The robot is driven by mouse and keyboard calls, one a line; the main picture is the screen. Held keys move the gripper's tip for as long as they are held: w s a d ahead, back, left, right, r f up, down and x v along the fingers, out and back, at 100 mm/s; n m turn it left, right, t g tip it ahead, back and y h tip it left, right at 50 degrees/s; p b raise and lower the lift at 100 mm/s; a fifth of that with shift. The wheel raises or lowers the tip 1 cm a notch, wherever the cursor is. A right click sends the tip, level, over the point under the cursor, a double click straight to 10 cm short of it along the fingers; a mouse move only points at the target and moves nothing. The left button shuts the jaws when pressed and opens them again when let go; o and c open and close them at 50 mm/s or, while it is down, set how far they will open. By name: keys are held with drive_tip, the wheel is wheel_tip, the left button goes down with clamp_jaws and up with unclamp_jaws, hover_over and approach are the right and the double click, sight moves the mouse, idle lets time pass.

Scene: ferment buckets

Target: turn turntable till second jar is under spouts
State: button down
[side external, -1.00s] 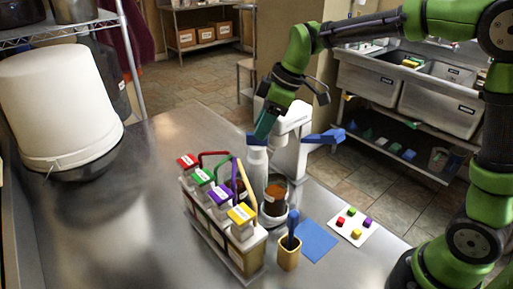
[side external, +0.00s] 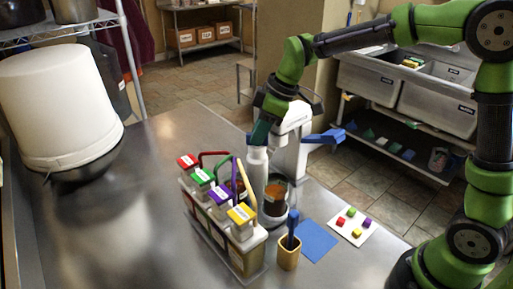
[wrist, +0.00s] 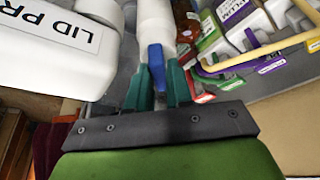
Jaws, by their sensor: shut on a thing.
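My gripper (side external: 259,134) is at the white machine, shut on a blue tab. In the wrist view the green fingers (wrist: 159,85) close on both sides of the blue tab (wrist: 156,64) at the end of a white arm (wrist: 154,22). A glass jar with orange-brown contents (side external: 276,198) stands at the machine's foot. A second brown-filled jar (side external: 241,188) is partly hidden behind the caddy. The turntable under them is mostly hidden, and I cannot make out the spouts. The machine's other blue tab (side external: 324,136) points right.
A caddy of containers with coloured lids (side external: 222,215) stands in front. A yellow cup with a blue tool (side external: 289,255), a blue mat (side external: 316,240) and a white card with coloured blocks (side external: 351,227) are to the right. A white bucket (side external: 60,105) is at left.

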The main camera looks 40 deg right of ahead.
drive_tip(key=shift+m, duration=0.5)
drive_tip(key=shift+s+a+f+m+t+h, duration=0.1)
drive_tip(key=shift+m+t+h, duration=0.25)
drive_tip(key=shift+m, duration=0.6)
drive_tip(key=shift+s+f+m+t+h, duration=0.15)
drive_tip(key=shift+m+h, duration=0.3)
drive_tip(key=shift+m, duration=0.5)
drive_tip(key=shift+a+m+h, duration=0.1)
drive_tip(key=shift+m+h, duration=0.6)
drive_tip(key=shift+m, duration=1.2)
drive_tip(key=shift+a+m+h, duration=0.1)
drive_tip(key=shift+m+h, duration=0.9)
drive_tip(key=shift+m, duration=1.4)
drive_tip(key=shift+w+a+m+g+h, duration=0.1)
drive_tip(key=shift+m+g+h, duration=0.35)
drive_tip(key=shift+m, duration=1.35)
drive_tip(key=shift+m+h, duration=0.25)
drive_tip(key=shift+m, duration=0.25)
drive_tip(key=shift+a, duration=0.1)
drive_tip(key=c, duration=1.1)
unclamp_jaws()
drive_tip(key=shift+w+r, duration=0.1)
drive_tip(key=shift+r, duration=0.05)
